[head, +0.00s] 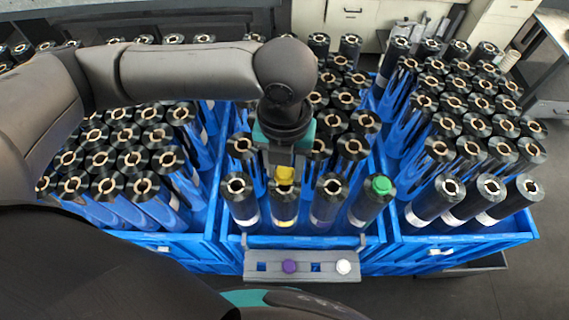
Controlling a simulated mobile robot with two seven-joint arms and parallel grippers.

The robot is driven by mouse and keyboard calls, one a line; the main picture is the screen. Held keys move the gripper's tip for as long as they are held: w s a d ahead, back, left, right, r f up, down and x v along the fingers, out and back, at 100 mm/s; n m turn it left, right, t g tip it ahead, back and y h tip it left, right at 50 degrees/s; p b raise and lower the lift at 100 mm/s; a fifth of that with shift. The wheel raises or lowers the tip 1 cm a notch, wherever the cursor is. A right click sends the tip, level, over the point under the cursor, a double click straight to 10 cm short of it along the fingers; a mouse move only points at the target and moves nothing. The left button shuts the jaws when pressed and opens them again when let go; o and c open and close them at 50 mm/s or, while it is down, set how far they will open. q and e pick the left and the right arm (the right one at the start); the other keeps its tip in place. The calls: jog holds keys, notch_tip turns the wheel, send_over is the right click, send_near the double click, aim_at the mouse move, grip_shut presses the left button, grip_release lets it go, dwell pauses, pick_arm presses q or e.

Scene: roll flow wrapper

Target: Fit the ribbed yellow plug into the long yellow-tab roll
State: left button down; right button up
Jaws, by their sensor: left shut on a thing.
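My left gripper (284,168) comes down over the middle blue crate (225,225) and is shut on the yellow plug (285,174). The plug is at the top end of a black roll (285,205) in the crate's front row, and this roll has a yellow mark on its side. The plug overlaps the far part of the roll's open end in the picture. I cannot tell whether it touches the roll or is inside its core. The plug's ribs are too small to make out. My right gripper is out of view.
A grey holder (303,257) on the crate's front carries a purple plug (289,266) and a white plug (343,267), beside two blue square spots. A green plug (382,185) sits in a neighbouring roll. Crates of black rolls stand left and right, closely packed.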

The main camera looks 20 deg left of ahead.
aim_at(284, 174)
pick_arm(q)
jog(key=c, duration=0.7)
grip_release()
jog(key=shift+r, duration=5.45)
jog(key=shift+s, duration=0.1)
